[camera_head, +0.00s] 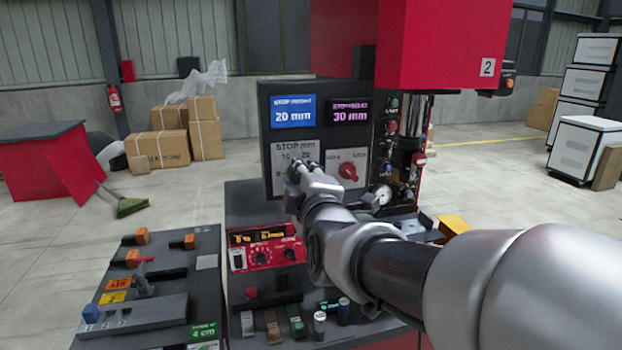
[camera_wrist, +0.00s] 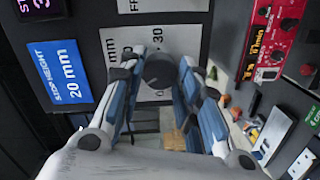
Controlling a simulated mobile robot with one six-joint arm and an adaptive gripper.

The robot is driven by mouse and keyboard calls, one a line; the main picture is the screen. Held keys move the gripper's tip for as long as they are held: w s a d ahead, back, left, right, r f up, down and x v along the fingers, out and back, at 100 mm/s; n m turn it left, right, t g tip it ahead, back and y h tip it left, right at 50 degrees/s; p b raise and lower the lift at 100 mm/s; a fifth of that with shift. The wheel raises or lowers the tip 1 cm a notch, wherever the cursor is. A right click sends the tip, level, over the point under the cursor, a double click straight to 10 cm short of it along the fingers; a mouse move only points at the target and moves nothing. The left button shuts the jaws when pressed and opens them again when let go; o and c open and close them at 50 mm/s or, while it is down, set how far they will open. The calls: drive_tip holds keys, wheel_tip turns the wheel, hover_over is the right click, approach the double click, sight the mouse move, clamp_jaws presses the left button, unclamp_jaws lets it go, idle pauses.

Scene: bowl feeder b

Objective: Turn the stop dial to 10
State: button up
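The stop dial (camera_wrist: 160,70) is a dark round knob on a light plate, seen in the wrist view with a "30" mark beside it. In the head view its plate (camera_head: 296,149) reads "STOP mm" with numbers below, and the knob is hidden behind my gripper (camera_head: 295,167). In the wrist view my gripper (camera_wrist: 161,68) has its two blue-padded fingers spread on either side of the knob. Whether the pads touch it I cannot tell. The blue stop height display (camera_head: 293,112) reads 20 mm.
A purple display (camera_head: 349,112) reads 30 mm. A red knob (camera_head: 347,171) sits on the plate to the right. A red control box (camera_head: 266,249) stands below the panel, and gauges and valves (camera_head: 383,195) are close on the right. A dark bench (camera_head: 150,290) is at lower left.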

drive_tip(key=o, duration=0.5)
drive_tip(key=shift+c, duration=0.2)
drive_tip(key=shift+s, duration=0.1)
drive_tip(key=f+v, duration=0.1)
drive_tip(key=v, duration=1)
drive_tip(key=shift+s+r, duration=0.45)
drive_tip(key=shift+r, duration=0.05)
drive_tip(key=s+d+f+m+g+h, duration=0.2)
drive_tip(key=s+d+f+m+g, duration=0.4)
drive_tip(key=s+f+m, duration=0.3)
drive_tip(key=s+d+f+m+g+h, duration=0.2)
drive_tip(key=s+d+f+m+g, duration=0.4)
drive_tip(key=s+f, duration=0.5)
drive_tip(key=s+d+m, duration=0.2)
drive_tip(key=shift+f+m, duration=0.2)
drive_tip(key=shift+m, duration=0.2)
